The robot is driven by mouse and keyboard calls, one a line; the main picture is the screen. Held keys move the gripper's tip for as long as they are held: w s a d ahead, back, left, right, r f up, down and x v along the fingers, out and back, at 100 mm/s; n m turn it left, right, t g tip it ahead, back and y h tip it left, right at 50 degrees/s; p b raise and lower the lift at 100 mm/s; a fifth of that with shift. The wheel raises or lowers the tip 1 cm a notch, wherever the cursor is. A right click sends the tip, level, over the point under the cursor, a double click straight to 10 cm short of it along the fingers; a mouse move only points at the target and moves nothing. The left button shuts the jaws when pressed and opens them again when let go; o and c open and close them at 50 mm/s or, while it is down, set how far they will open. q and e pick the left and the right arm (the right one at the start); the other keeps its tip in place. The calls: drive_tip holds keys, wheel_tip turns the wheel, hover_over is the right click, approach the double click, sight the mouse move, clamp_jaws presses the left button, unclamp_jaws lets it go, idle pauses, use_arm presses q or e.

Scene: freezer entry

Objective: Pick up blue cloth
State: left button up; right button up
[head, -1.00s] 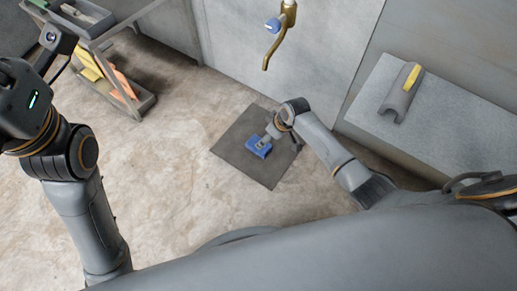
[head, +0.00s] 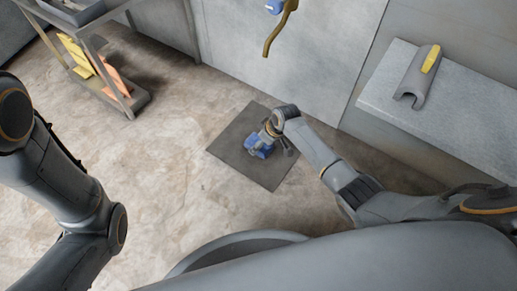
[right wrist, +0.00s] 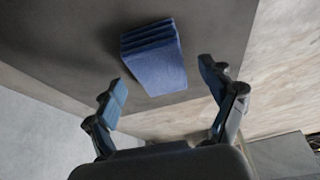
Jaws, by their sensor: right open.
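The blue cloth (head: 259,147) is a folded stack lying on a dark square mat (head: 240,124) on the floor. In the right wrist view the cloth (right wrist: 153,57) is at upper middle, on the dark mat (right wrist: 60,45). My right gripper (head: 262,143) is over the cloth in the head view and partly hides it. In the right wrist view my right gripper (right wrist: 164,82) is open, with its fingers apart on either side and the cloth just beyond their tips. Whether a finger touches the cloth cannot be told. My left arm is at the left in the head view, but its gripper is out of frame.
A grey shelf cart (head: 95,60) with yellow and orange items (head: 78,56) stands at upper left. A grey bench (head: 455,105) at right holds a grey channel-shaped piece (head: 417,76) with a yellow strip. The floor left of the mat is clear.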

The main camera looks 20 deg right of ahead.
drive_tip(key=shift+b+x, duration=0.45)
drive_tip(key=shift+x, duration=0.45)
drive_tip(key=shift+f, duration=0.25)
drive_tip(key=c, duration=1.1)
